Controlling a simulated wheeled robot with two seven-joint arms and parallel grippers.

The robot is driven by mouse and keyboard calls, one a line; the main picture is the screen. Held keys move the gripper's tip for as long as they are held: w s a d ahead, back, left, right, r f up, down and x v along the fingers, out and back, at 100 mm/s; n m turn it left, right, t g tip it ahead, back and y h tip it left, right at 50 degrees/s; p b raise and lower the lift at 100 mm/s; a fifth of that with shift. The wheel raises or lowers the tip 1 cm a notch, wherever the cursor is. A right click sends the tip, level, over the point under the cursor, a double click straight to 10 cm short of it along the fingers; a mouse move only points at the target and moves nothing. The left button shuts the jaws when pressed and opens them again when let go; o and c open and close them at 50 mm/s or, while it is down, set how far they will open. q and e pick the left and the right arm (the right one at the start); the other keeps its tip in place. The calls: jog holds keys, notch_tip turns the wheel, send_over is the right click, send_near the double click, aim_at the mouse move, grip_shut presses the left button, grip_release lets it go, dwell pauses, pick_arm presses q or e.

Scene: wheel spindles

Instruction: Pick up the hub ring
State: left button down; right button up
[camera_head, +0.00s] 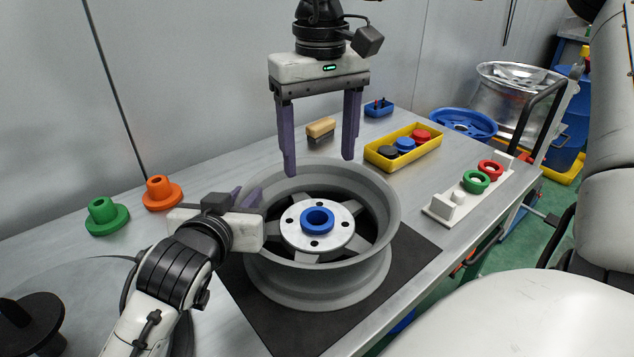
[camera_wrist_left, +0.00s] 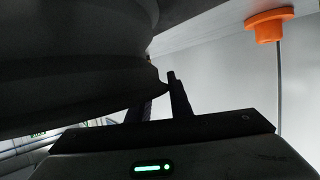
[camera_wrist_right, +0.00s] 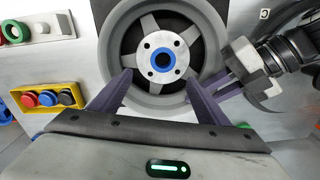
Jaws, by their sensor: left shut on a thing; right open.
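A blue hub ring (camera_head: 317,219) sits in the centre of the pale hub plate (camera_head: 291,233) of a grey wheel (camera_head: 335,291). It also shows in the right wrist view (camera_wrist_right: 163,60). The wheel lies face up on a dark mat (camera_head: 410,256). My left gripper (camera_head: 250,196) is shut on the wheel's rim at its left side; in the left wrist view the rim partly hides the fingers (camera_wrist_left: 162,92). My right gripper (camera_head: 319,168) points down, open and empty, above the wheel's far side. Its fingers (camera_wrist_right: 158,80) are apart and not touching the ring.
Red (camera_head: 491,169) and green (camera_head: 476,181) rings sit on a white holder (camera_head: 440,207) at right. A yellow tray (camera_head: 390,163) holds several coloured parts. Green (camera_head: 107,217) and orange (camera_head: 162,194) flanged pieces stand at left.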

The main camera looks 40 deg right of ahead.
send_over(319, 212)
notch_tip(319, 212, down, 6)
jog(key=shift+s+a+f, duration=0.2)
jog(key=shift+a+f, duration=0.05)
jog(key=shift+f, duration=0.7)
jog(key=shift+s+a+f, duration=0.15)
jog(key=shift+a+f, duration=0.1)
jog(key=shift+f, duration=0.75)
jog(key=shift+s+a+f, duration=0.2)
jog(key=shift+a+f, duration=0.05)
jog(key=shift+f, duration=0.7)
jog(key=shift+s+f, duration=0.1)
jog(key=shift+f, duration=0.05)
jog(key=c, duration=1.1)
